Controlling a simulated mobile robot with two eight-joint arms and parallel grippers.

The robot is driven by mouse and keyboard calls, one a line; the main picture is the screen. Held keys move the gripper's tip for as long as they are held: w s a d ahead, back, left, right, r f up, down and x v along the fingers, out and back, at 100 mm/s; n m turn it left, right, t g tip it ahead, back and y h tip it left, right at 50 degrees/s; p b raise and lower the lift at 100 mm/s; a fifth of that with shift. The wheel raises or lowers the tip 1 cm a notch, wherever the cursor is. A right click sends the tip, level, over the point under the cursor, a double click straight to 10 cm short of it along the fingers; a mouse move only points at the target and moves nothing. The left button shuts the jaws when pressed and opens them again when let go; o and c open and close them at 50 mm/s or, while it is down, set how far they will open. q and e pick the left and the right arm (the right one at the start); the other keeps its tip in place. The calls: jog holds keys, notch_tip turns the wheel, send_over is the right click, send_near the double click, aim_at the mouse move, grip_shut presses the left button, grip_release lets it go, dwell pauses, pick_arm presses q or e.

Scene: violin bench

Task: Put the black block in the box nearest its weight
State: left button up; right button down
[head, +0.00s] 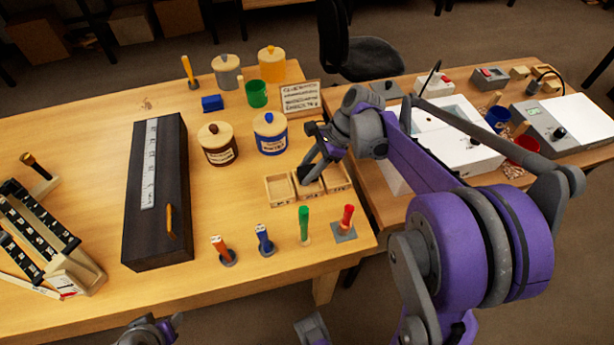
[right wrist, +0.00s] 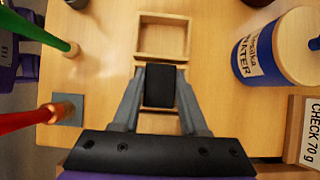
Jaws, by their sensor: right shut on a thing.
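The black block (right wrist: 160,86) is between the fingers of my right gripper (right wrist: 161,108), which is shut on it. In the head view the right gripper (head: 305,172) is over the row of small wooden boxes, and the block is mostly hidden by it. The block is over or in the middle box (right wrist: 143,72); I cannot tell if it touches the floor. The left box (head: 279,188) is empty, and it also shows at the top of the right wrist view (right wrist: 164,55). The right box (head: 341,178) is partly hidden. Box labels are too small to read. My left gripper (head: 155,328) is partly cut off at the bottom edge.
A sign (right wrist: 310,135) reads "CHECK 70 g". Green (head: 304,224) and red (head: 346,218) handled tools stand in front. A long black case (head: 158,190) lies left.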

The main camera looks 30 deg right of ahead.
jog(key=shift+f, duration=1.45)
jog(key=shift+f, duration=0.1)
jog(key=c, duration=0.7)
grip_release()
jog(key=shift+b, duration=0.3)
jog(key=shift+r, duration=0.2)
jog(key=p+v, duration=0.1)
jog(key=v, duration=1)
jog(key=shift+d+r, duration=0.25)
jog(key=shift+r, duration=0.1)
